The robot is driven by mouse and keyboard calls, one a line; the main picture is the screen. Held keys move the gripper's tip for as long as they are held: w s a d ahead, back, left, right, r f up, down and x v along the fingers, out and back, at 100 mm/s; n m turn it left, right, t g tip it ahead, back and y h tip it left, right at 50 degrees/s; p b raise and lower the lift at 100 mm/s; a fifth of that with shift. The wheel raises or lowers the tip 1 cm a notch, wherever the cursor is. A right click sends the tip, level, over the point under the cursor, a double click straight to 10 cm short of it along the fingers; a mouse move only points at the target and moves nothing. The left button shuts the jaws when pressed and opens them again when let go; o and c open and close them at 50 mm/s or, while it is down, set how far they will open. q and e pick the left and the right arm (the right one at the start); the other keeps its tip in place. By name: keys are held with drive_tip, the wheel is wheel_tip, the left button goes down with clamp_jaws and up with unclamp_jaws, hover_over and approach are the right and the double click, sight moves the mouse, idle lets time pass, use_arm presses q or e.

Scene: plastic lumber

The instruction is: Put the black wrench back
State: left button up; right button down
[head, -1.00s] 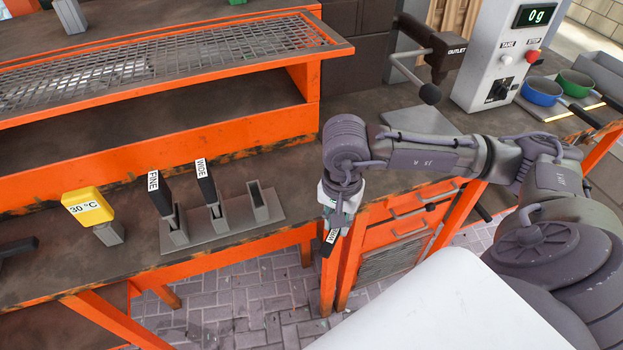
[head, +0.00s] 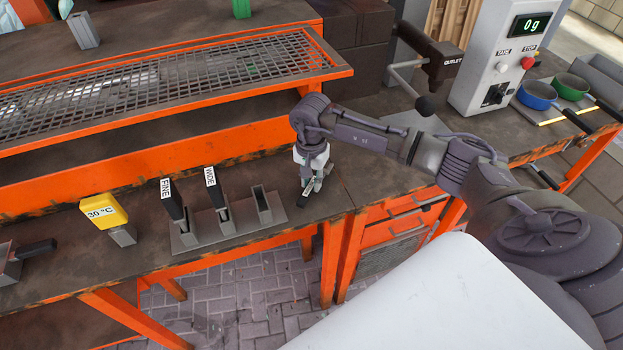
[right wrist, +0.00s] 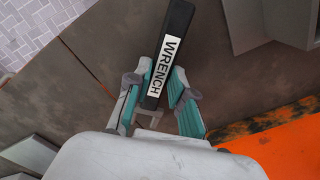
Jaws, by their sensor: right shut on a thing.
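My right gripper (head: 312,182) is shut on the black wrench (head: 303,202), just right of the grey holder. In the right wrist view the gripper (right wrist: 155,85) has its teal-padded fingers on either side of the black bar (right wrist: 178,30), whose white label reads WRENCH. The grey holder (head: 233,224) has three upright sockets. Two hold the black FINE tool (head: 172,204) and WIDE tool (head: 216,192); the right-hand socket (head: 262,203) is empty. My left gripper is not in view.
A yellow 30 °C block (head: 101,211) stands left of the holder. An orange mesh shelf (head: 345,72) rises behind. The bench (head: 345,185) is clear right of the gripper.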

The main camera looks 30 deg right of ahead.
sight(312, 185)
drive_tip(key=shift+f, duration=0.6)
drive_tip(key=c, duration=1)
unclamp_jaws()
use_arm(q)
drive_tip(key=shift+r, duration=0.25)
use_arm(e)
drive_tip(key=shift+r, duration=0.1)
drive_tip(key=shift+w+r, duration=0.1)
drive_tip(key=shift+r, duration=0.25)
wheel_tip(312, 185, up, 7)
drive_tip(key=shift+f+b, duration=0.15)
drive_tip(key=shift+b, duration=0.85)
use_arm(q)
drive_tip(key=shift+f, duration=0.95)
